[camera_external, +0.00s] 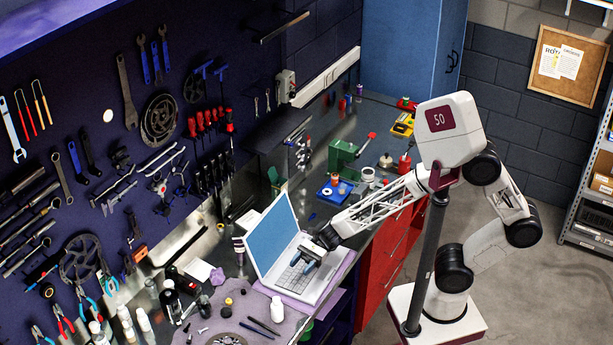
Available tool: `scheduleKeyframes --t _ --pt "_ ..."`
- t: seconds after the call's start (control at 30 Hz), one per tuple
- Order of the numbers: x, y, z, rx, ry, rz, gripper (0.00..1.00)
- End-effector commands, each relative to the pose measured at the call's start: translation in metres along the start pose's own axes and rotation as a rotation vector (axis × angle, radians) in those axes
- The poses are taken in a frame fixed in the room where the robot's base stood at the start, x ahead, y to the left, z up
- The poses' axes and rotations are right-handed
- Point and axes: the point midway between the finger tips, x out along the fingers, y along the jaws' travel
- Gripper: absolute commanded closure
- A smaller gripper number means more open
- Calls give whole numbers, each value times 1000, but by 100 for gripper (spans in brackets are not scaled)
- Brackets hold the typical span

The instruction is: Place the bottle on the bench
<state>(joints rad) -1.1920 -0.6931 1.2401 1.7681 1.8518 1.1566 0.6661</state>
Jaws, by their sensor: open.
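I cannot tell whether the fingers touch the keys. Several bottles stand at the front left of the bench (378,112). One is a dark bottle with a pale label (171,300). Near it are a white bottle (126,322) and another white bottle (144,320), both upright and well apart from my gripper. Which of them is the task's bottle cannot be told.
A mat with pens (262,328) and small parts lies in front of the laptop. A blue tray (335,191), a green box (341,155) and a red can (404,162) stand farther back. Tools cover the wall panel (100,130). Little bare bench shows near the laptop.

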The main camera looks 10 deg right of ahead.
Motion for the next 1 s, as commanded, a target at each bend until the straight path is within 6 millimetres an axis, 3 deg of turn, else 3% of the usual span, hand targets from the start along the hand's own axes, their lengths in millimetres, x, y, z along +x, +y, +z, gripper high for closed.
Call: scheduleKeyframes --t 0.2,0.5,1.0 --pt "-58 -16 12 -135 109 -6 50" --pt "-140 -24 22 -308 282 4 50" --pt "-279 -10 32 -546 607 56 50"
